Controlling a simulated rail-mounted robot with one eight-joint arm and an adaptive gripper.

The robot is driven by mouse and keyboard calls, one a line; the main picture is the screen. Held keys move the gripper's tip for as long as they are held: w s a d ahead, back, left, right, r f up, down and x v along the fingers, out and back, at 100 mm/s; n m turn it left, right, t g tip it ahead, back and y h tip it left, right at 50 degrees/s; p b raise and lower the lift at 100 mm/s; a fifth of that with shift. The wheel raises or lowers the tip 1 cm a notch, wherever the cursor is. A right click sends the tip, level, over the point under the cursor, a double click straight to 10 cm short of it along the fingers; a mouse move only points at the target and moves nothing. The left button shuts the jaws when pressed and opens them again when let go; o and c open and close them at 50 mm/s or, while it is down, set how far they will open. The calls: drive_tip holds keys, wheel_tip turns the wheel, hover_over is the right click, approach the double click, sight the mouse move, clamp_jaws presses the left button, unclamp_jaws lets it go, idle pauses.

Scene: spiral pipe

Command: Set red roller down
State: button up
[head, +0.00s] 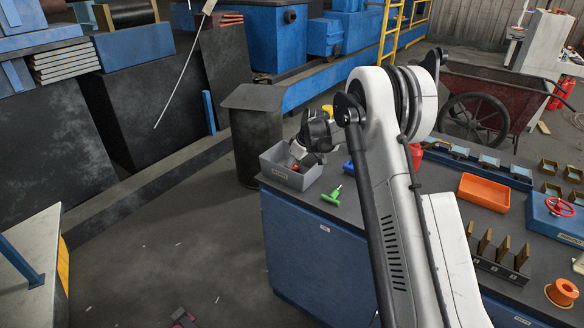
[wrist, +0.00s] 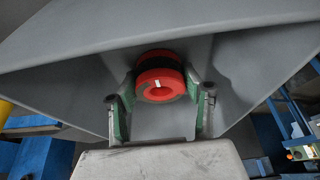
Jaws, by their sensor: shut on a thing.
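The red roller (wrist: 155,90), a red ring with a dark band behind its front face, is between the fingers of my gripper (wrist: 160,100) in the wrist view. My gripper is shut on it. The grey bin (wrist: 240,70) surrounds the roller and fingertips in that view. In the head view my gripper (head: 302,155) reaches down into the grey bin (head: 290,178) at the bench's far left corner. A bit of red shows between the fingers there. I cannot tell whether the roller touches the bin floor.
A green tool (head: 332,195) and a blue item (head: 348,167) lie on the bench right of the bin. An orange tray (head: 484,192), a slotted holder (head: 497,255) and an orange roller (head: 562,292) are farther right.

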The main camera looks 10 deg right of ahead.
drive_tip(key=shift+f, duration=0.15)
drive_tip(key=o, duration=1.3)
drive_tip(key=shift+o, duration=0.2)
drive_tip(key=shift+r, duration=0.2)
